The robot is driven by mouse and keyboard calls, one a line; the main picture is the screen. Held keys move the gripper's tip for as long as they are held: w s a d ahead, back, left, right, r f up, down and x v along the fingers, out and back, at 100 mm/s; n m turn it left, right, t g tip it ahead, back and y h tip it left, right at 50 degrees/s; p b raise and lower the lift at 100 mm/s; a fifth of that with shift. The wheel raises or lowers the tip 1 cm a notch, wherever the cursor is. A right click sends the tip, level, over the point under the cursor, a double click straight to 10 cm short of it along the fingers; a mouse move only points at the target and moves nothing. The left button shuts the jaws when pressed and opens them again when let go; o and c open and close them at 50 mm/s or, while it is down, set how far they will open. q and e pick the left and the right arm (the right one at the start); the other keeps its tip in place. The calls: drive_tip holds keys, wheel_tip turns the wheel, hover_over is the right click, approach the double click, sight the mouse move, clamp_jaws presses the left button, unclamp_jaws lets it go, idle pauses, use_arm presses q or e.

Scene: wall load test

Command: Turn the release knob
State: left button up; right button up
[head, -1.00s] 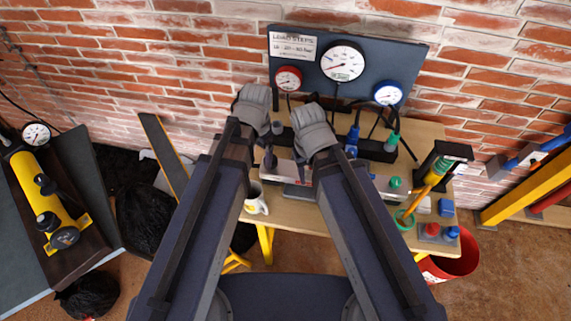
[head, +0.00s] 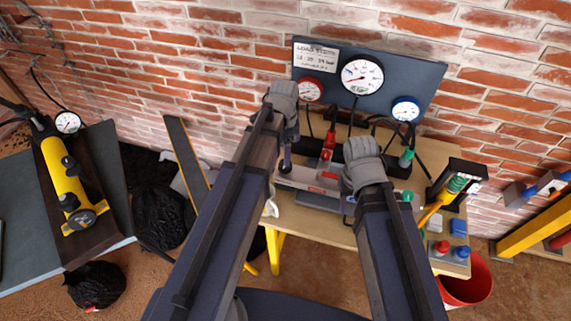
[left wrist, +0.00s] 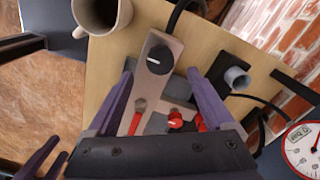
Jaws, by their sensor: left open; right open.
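A round black knob (left wrist: 159,58) with a white pointer line sits on a pale metal block (left wrist: 166,44) in the left wrist view. My left arm hides it in the head view. My left gripper (left wrist: 162,97) is open, with its purple fingers on either side of the block and the knob beyond their tips. One left finger (head: 287,158) shows in the head view. A small red handle (left wrist: 176,120) is between the fingers, near the palm. My right gripper (head: 350,206) is open over the bench front; its purple fingers show at the lower left of the left wrist view (left wrist: 38,162).
A white mug (left wrist: 103,14) stands close to the knob block. Black hoses run behind, below a gauge panel (head: 430,75). A red gauge (left wrist: 302,148) is near the right edge of the left wrist view. A yellow tool (head: 436,205) and a red bucket (head: 468,283) are at right.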

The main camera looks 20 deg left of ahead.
use_arm(q)
wheel_tip(320, 180, down, 6)
drive_tip(key=b, duration=0.5)
drive_tip(key=shift+f, duration=0.1)
drive_tip(key=c, duration=1.4)
